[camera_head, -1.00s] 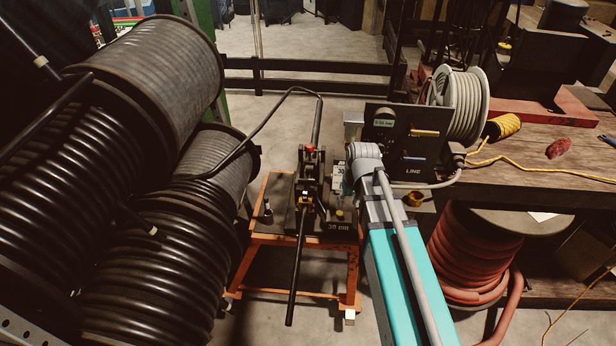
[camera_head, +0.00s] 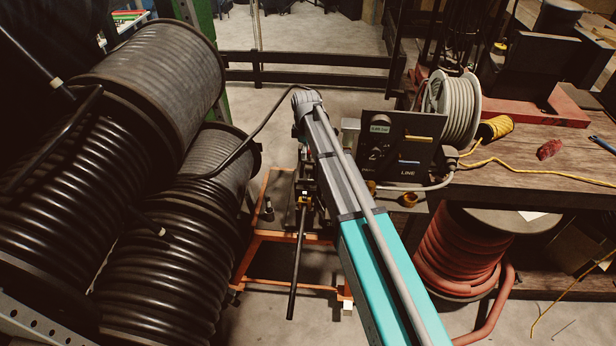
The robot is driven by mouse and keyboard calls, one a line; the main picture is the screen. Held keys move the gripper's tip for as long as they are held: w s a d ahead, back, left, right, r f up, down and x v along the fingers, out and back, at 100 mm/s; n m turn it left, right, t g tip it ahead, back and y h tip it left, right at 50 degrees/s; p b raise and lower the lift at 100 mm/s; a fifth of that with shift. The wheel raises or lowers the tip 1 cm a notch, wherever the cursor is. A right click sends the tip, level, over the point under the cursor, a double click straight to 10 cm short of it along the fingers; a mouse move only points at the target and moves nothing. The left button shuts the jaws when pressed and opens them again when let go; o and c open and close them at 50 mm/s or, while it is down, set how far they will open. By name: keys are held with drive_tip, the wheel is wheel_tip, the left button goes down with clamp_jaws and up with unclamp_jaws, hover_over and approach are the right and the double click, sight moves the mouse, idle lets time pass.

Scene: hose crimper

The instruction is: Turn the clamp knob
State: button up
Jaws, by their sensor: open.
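The hose crimper (camera_head: 304,198) stands on an orange metal stand (camera_head: 246,262) in the middle of the head view. Its long black lever (camera_head: 295,275) hangs toward me. My arm's grey joint and teal link cross in front of the crimper and cover its top and right side. The red-topped part seen there earlier is hidden now. Amber round knobs (camera_head: 409,199) show at the bench edge below the panel. I cannot tell which part is the clamp knob. My gripper is hidden behind my own arm, so its contact with anything cannot be seen.
Large black hose reels (camera_head: 140,110) fill the left side. A dark panel (camera_head: 402,145) with a display and a grey hose reel (camera_head: 459,108) stand on the wooden bench (camera_head: 540,180) at right. A red hose coil (camera_head: 455,255) sits below. Floor behind the stand is clear.

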sight(306, 180)
drive_tip(key=shift+w+d+r, duration=0.1)
drive_tip(key=shift+d, duration=0.15)
idle(0.4)
wheel_tip(306, 180, down, 14)
drive_tip(key=b, duration=1.3)
drive_tip(key=shift+r+b, duration=0.1)
drive_tip(key=shift+b, duration=0.3)
